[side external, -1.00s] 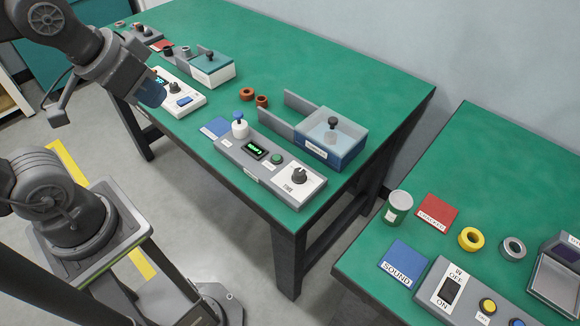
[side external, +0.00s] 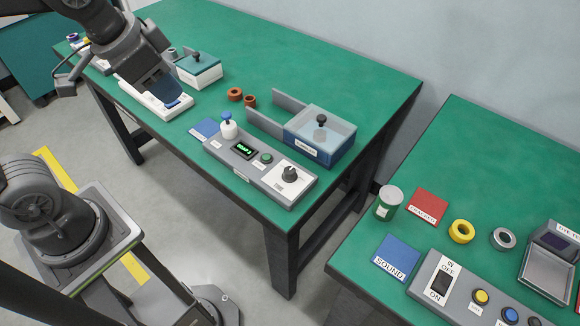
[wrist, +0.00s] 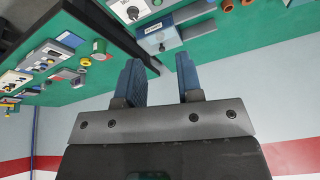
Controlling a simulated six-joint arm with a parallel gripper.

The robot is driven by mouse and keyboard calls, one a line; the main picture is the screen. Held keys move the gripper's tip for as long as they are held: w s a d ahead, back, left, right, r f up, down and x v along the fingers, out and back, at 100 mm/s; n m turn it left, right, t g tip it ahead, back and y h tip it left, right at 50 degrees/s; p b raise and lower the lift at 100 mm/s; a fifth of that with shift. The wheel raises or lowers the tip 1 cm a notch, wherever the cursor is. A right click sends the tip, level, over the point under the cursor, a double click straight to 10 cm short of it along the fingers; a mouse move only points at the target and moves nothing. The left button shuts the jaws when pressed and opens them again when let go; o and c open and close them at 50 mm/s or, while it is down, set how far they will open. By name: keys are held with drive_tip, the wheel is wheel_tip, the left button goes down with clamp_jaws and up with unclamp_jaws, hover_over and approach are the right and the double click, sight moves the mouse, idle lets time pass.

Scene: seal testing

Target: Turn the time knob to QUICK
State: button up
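A long grey panel (side external: 225,153) lies near the front of the middle green table. At its right end, a black knob (side external: 289,174) sits on a white dial plate; the printed words are too small to read. A black knob on a white plate also shows in the wrist view (wrist: 132,12). A white device (side external: 182,104) lies farther left on the same table, partly hidden behind my gripper. My gripper (side external: 165,95) hangs in front of that device in the side view, left of the grey panel. In the wrist view its two blue fingers (wrist: 161,78) stand apart with nothing between them.
A blue box with a clear lid (side external: 325,138) stands behind the panel. A white bottle with a blue cap (side external: 228,130), orange rings (side external: 235,94) and a green-lidded box (side external: 198,72) are nearby. A second green table (side external: 400,217) is at right, across a gap.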

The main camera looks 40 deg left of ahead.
drive_tip(key=o, duration=0.4)
drive_tip(key=w+d+f+m+g, duration=0.1)
drive_tip(key=w+d+f+m, duration=0.1)
drive_tip(key=w, duration=0.3)
drive_tip(key=w+d+f+m+g, duration=0.1)
drive_tip(key=w+d+m, duration=0.2)
drive_tip(key=w+m, duration=0.1)
drive_tip(key=shift+w+f+m+g, duration=0.3)
drive_tip(key=shift+w+f, duration=0.05)
drive_tip(key=shift+w, duration=0.2)
drive_tip(key=m+g, duration=0.2)
drive_tip(key=m, duration=0.4)
hover_over(290, 170)
wheel_tip(290, 170, down, 9)
wheel_tip(290, 170, down, 14)
drive_tip(key=shift+f, duration=0.1)
drive_tip(key=c, duration=0.9)
